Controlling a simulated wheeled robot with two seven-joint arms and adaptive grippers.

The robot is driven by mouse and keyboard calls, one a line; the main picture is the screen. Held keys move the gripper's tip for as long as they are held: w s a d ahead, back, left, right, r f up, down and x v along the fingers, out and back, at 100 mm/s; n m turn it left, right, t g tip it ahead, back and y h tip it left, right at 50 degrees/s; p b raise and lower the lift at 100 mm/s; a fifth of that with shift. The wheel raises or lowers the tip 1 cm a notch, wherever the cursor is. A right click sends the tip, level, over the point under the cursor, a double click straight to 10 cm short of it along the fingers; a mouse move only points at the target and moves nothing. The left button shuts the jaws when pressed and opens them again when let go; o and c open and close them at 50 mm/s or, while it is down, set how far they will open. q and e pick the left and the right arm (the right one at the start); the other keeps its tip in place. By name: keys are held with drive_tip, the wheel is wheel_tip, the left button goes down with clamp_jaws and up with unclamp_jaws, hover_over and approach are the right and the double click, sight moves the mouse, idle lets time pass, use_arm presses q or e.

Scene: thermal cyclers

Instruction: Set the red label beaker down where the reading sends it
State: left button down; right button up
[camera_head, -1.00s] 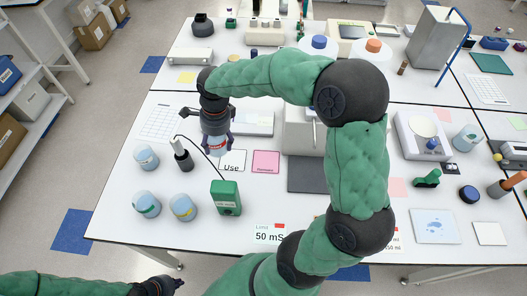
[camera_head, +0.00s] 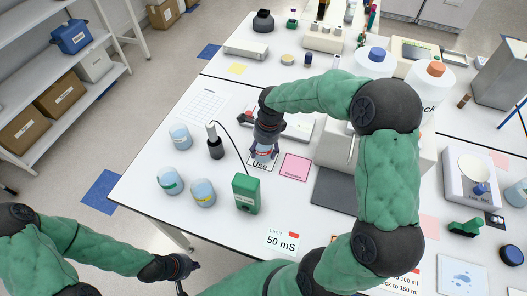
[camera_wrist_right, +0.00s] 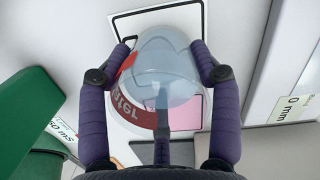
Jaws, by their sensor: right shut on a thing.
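My right gripper (camera_head: 265,148) is shut on the red label beaker (camera_head: 264,153). The beaker is clear, with a red band bearing partly hidden white lettering, and sits between both fingers in the right wrist view (camera_wrist_right: 168,72). It is over the white "Use" card (camera_head: 259,166), whose black outline shows behind it; I cannot tell whether it touches the card. A pink card (camera_head: 295,167) lies just right. The green meter (camera_head: 246,193) stands nearer; its reading is not legible. A "Limit 50 mS" card (camera_head: 282,241) lies in front. My left gripper (camera_head: 188,268) is off the table's front-left edge, fingers unclear.
Several other beakers stand at left, including a green-banded one (camera_head: 170,180) and a yellow-banded one (camera_head: 203,192). A probe in a black holder (camera_head: 214,143) is cabled to the meter. A dark grey mat (camera_head: 333,190) lies right of the pink card.

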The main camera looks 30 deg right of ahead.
drive_tip(key=shift+f, duration=0.4)
drive_tip(key=shift+f, duration=0.15)
drive_tip(key=o, duration=1.3)
drive_tip(key=shift+o, duration=0.2)
drive_tip(key=shift+r, duration=0.25)
wheel_tip(320, 180, up, 12)
drive_tip(key=d+p, duration=0.1)
drive_tip(key=p, duration=0.1)
drive_tip(key=shift+s+f+p, duration=0.15)
drive_tip(key=shift+s+p, duration=0.15)
drive_tip(key=shift+s, duration=0.05)
